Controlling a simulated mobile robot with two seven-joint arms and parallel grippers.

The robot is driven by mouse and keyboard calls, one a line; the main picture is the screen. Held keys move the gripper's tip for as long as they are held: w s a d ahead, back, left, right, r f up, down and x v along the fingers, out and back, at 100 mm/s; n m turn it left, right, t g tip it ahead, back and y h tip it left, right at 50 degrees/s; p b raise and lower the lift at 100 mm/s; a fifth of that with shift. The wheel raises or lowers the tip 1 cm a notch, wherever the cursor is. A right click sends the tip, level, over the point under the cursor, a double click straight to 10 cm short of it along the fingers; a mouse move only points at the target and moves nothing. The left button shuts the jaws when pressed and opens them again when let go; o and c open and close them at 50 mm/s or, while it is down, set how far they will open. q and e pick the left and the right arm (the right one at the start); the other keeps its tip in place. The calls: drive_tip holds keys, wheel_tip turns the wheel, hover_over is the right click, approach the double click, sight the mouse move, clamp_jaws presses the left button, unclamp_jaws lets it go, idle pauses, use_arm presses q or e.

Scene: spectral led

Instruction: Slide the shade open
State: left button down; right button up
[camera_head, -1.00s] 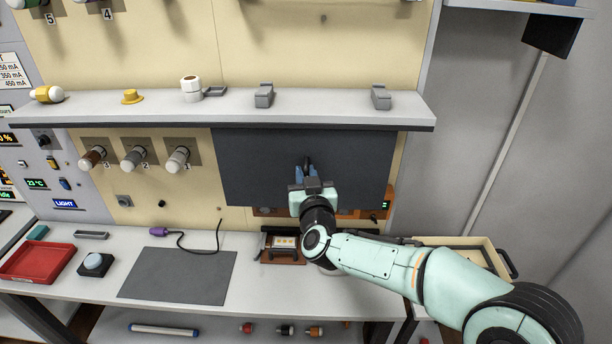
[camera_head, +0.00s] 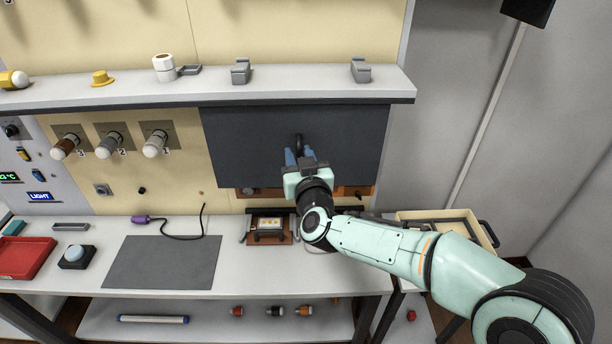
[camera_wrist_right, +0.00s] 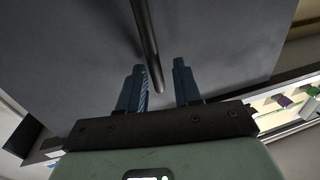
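The shade is a dark grey flat panel (camera_head: 245,140) hanging under the shelf at the back of the bench; it fills much of the right wrist view (camera_wrist_right: 225,45). A black bar handle (camera_head: 298,144) stands out from it and also shows in the right wrist view (camera_wrist_right: 148,45). My right gripper (camera_head: 300,157) is in front of the panel at the handle. In the right wrist view its two blue fingers (camera_wrist_right: 160,85) are apart, with the handle's end between them and gaps on both sides. My left gripper is not in view.
A white shelf (camera_head: 210,97) runs above the panel, with two grey brackets on it. Below, the bench holds a small brown fixture (camera_head: 270,238), a dark mat (camera_head: 165,262) and a red tray (camera_head: 25,257). A cream drawer (camera_head: 440,217) stands at the right.

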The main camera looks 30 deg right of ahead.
drive_tip(key=b+v, duration=0.1)
drive_tip(key=v, duration=1.1)
